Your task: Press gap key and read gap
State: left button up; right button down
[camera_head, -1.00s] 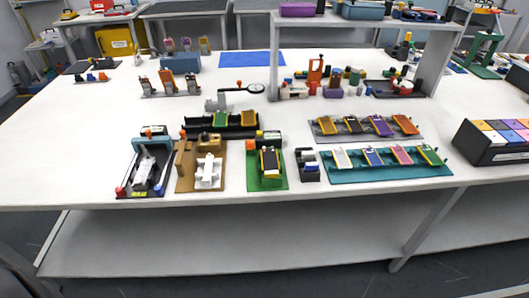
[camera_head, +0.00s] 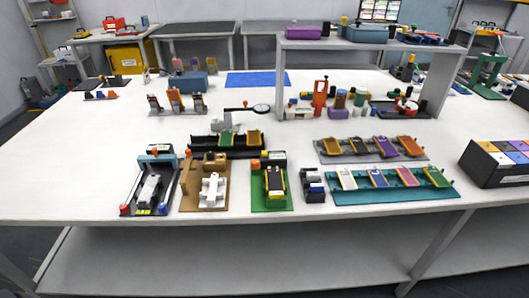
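Neither of my grippers is in view. A black-based station (camera_head: 131,204) with a light-blue top bar stands at the front left of the white table, with a whitish piece (camera_head: 149,188) in it and small red and blue knobs at its front. Beside it is a brown board (camera_head: 188,198) with a white fixture (camera_head: 212,190). Right of that, a green board (camera_head: 284,203) bears a yellow-edged dark pouch cell (camera_head: 274,182). Which key is the gap key, and any gap reading, are too small to tell.
A teal rack (camera_head: 345,197) and a grey rack (camera_head: 324,156) hold colored cells at the right. A black box (camera_head: 485,172) with colored tops stands at the right edge. A raised shelf (camera_head: 440,82) crosses the back.

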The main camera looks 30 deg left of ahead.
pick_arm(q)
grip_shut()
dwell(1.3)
